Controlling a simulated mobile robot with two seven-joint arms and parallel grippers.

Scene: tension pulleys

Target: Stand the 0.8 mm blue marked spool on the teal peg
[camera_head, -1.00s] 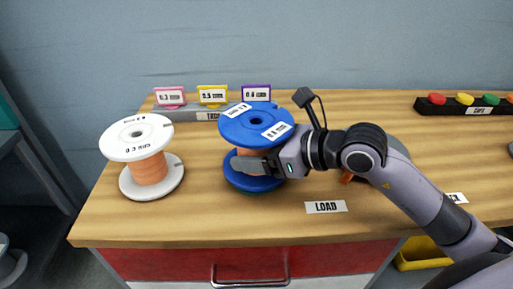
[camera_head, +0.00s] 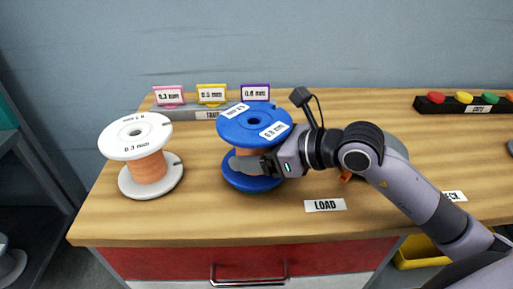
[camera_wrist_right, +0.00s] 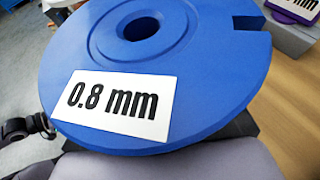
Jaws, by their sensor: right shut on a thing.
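The blue spool (camera_head: 255,122) with 0.8 mm labels and copper-coloured wire stands upright at the middle left of the bench in the head view. My right gripper (camera_head: 262,164) is shut on it at the wire between its flanges. In the right wrist view the blue spool's top flange (camera_wrist_right: 200,75) fills most of the picture, with its 0.8 mm label and centre hole; the fingers are hidden beneath it. I cannot tell whether the spool touches the bench. No teal peg can be made out. My left gripper is not in view.
A white 0.3 mm spool (camera_head: 137,138) stands left of the blue one. A grey rack (camera_head: 170,112) with pink, yellow and purple tags is behind. A LOAD label (camera_head: 325,205) lies in front. A black strip with coloured caps (camera_head: 430,106) is at the back right.

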